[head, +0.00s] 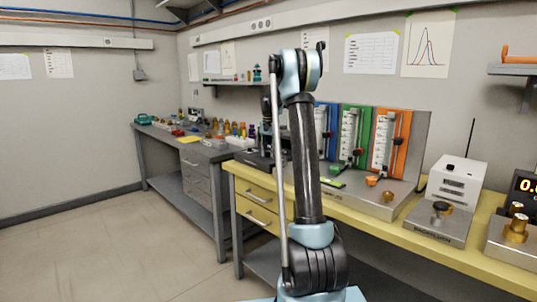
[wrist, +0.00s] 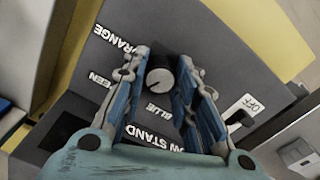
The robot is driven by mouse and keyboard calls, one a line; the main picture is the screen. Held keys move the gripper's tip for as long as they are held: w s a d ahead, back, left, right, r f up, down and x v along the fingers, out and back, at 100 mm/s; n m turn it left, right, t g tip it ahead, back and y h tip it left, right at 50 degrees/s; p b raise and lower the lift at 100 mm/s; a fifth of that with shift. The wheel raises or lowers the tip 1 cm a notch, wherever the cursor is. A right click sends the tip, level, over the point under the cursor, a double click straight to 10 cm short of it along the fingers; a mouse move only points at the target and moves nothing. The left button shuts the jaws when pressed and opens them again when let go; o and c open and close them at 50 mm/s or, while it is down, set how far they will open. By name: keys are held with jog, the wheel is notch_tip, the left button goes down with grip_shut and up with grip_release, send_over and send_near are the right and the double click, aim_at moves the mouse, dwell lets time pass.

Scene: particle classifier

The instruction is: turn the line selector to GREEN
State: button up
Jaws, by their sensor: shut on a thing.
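The line selector is a round dark knob with a grey face (wrist: 160,79) in the wrist view, on a dark panel (wrist: 215,55) lettered ORANGE, GREEN and BLUE. My gripper (wrist: 162,62) is shut on this knob, one blue-padded finger on each side. I cannot tell for sure which label the knob points to. GREEN (wrist: 100,80) is to the left of the knob, partly covered by the left finger; ORANGE (wrist: 113,38) is at upper left, BLUE (wrist: 158,113) just below. In the head view my arm hides most of the gripper and the knob.
An OFF-labelled switch (wrist: 240,117) is close to the right finger. In the head view, a stand with blue, green (head: 353,135) and orange (head: 388,140) flow panels stands on the yellow bench (head: 445,240). A white instrument (head: 457,183) is farther right.

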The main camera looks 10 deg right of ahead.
jog(key=shift+w+r+m, duration=0.1)
jog(key=shift+w+m, duration=0.05)
jog(key=shift+m, duration=0.45)
jog(key=o, duration=1.1)
notch_tip(320, 180, up, 12)
jog(key=shift+f, duration=0.1)
